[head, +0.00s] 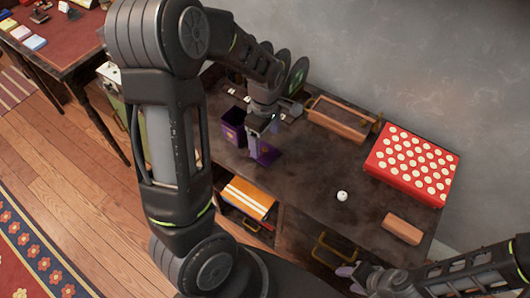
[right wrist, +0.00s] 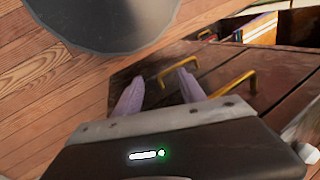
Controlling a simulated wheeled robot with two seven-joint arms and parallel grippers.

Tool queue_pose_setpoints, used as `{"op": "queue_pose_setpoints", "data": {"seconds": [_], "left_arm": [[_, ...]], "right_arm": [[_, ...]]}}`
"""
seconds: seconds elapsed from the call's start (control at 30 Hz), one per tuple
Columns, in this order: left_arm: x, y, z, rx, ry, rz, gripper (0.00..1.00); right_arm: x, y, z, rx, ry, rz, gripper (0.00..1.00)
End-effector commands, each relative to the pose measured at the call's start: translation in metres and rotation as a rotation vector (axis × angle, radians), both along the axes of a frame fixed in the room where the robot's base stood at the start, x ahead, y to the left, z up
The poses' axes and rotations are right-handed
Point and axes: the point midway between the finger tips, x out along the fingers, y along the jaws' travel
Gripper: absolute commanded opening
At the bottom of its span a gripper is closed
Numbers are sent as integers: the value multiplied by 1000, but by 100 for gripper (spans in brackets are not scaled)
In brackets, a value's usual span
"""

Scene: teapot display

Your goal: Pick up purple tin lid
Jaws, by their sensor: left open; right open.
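A purple tin (head: 232,126) stands on the dark cabinet top in the head view. A flat purple piece (head: 267,155), which looks like the tin lid, lies just to the right of it near the front edge. My left gripper (head: 258,142) is open, right above or at this lid. The gripper partly hides the lid, and I cannot tell whether the fingers touch it. My right gripper (head: 350,272) is open and empty low in front of the cabinet; its pale fingers also show in the right wrist view (right wrist: 158,88).
On the cabinet top are a wooden tray (head: 340,122), a red box with pale dots (head: 410,165), a small white ball (head: 342,196) and a brown block (head: 402,229). Brass drawer handles (right wrist: 236,84) are close to my right gripper. Bare top surrounds the ball.

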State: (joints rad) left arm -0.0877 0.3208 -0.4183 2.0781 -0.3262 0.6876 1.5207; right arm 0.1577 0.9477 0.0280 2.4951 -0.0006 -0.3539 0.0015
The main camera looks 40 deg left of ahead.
Motion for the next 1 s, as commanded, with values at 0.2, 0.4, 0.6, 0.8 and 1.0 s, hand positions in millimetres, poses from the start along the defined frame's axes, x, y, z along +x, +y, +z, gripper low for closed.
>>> {"op": "queue_pose_setpoints", "data": {"seconds": [0.2, 0.4, 0.6, 0.8, 1.0], "left_arm": [[0, 0, 0, 0, 0, -1, 80], [-2, -1, -14, 0, 5, -1, 80], [-3, 0, -44, 1, 4, -1, 80], [-2, -1, -52, 0, 0, -1, 80], [-2, -1, -52, 1, -1, -1, 80]], "right_arm": [[0, 0, 0, 0, 0, 0, 48], [0, 0, 4, -1, 1, -1, 48], [-1, 0, 7, -2, 3, -1, 48], [-1, 0, 7, -3, 3, -1, 48], [-1, 0, 7, -3, 3, -1, 48]]}}
